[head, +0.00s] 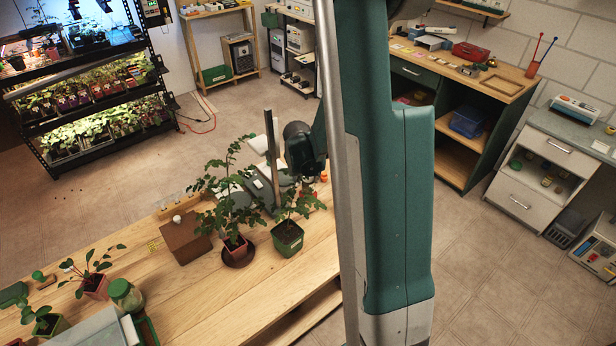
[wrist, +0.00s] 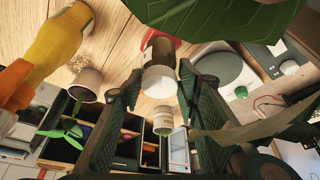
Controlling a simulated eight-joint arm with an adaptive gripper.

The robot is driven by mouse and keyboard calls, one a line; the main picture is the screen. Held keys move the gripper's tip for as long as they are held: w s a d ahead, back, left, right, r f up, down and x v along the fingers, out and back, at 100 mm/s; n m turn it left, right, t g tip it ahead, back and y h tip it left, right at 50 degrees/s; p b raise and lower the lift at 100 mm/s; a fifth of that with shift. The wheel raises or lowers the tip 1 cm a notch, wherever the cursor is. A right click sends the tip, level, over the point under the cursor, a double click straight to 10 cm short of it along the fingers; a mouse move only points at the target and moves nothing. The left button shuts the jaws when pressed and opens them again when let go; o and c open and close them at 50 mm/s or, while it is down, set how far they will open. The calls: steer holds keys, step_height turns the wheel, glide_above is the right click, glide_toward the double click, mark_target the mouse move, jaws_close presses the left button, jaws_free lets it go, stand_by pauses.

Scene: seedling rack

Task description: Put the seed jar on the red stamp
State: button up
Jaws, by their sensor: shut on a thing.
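The seed jar (wrist: 157,52), a small brown jar with a pale label and white lid, is between the fingertips of my gripper (wrist: 158,80) in the wrist view. My gripper is shut on it. A red thing (wrist: 174,42), probably the red stamp, shows just behind the jar's base, mostly hidden by it. I cannot tell whether the jar touches it or is just above it. In the head view, the wrist (head: 303,150) is partly behind my arm, and the jar cannot be made out.
Potted plants (head: 287,238) crowd the table (head: 265,290) near my wrist; leaves (wrist: 215,18) reach into the wrist view. A yellow bottle (wrist: 57,42) and a beige cup (wrist: 87,84) stand nearby. The table's front middle is clear.

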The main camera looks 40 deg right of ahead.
steer(key=shift+f, duration=0.1)
steer(key=o, duration=0.9)
steer(key=shift+o, duration=0.2)
steer(key=shift+r, duration=0.2)
steer(key=v, duration=1.2)
steer(key=shift+p, duration=0.4)
